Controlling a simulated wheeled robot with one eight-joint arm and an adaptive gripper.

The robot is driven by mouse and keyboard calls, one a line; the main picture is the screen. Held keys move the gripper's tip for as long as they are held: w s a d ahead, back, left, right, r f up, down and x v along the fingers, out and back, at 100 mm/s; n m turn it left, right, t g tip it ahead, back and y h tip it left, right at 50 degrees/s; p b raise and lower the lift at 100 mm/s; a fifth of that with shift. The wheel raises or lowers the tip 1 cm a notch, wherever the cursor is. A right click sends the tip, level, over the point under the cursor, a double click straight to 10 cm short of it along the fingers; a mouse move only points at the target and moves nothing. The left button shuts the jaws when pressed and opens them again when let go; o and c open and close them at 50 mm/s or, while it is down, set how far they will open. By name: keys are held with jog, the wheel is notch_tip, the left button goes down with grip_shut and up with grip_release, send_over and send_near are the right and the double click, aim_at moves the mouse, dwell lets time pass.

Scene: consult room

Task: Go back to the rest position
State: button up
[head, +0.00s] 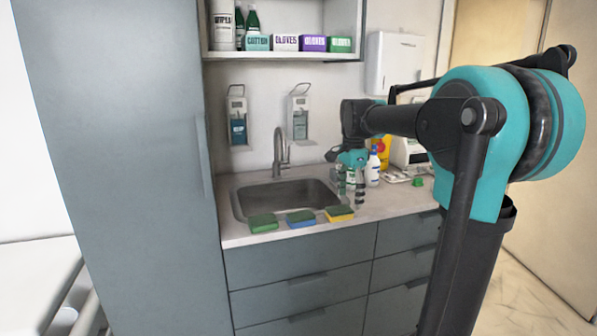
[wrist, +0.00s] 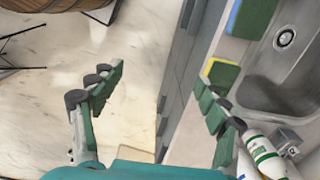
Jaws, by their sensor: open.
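My arm reaches in from the right of the head view. My gripper (head: 350,193) points down over the right end of the sink, behind the yellow and green sponge. In the wrist view my gripper (wrist: 160,95) has its fingers wide apart, with nothing between them. The floor and the cabinet fronts show in the gap. Its right finger overlaps the yellow and green sponge (wrist: 222,72) in the picture; I cannot tell whether they touch.
Green (head: 263,222), blue and green (head: 300,218) and yellow and green (head: 339,213) sponges lie along the counter's front edge. The sink (head: 280,195) is behind them. Bottles (head: 373,168) stand right of my gripper. A tall grey cabinet (head: 125,160) stands left; a shelf (head: 280,56) hangs above.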

jog(key=s+d+f+n+t, duration=0.1)
jog(key=s+f+n+t, duration=0.1)
jog(key=s+f+n, duration=0.5)
jog(key=s+d+f+n+t, duration=0.2)
jog(key=s+f+n, duration=0.4)
jog(key=s+f, duration=0.8)
notch_tip(320, 180, down, 3)
jog(key=shift+d+n, duration=0.3)
jog(key=shift+n, duration=0.1)
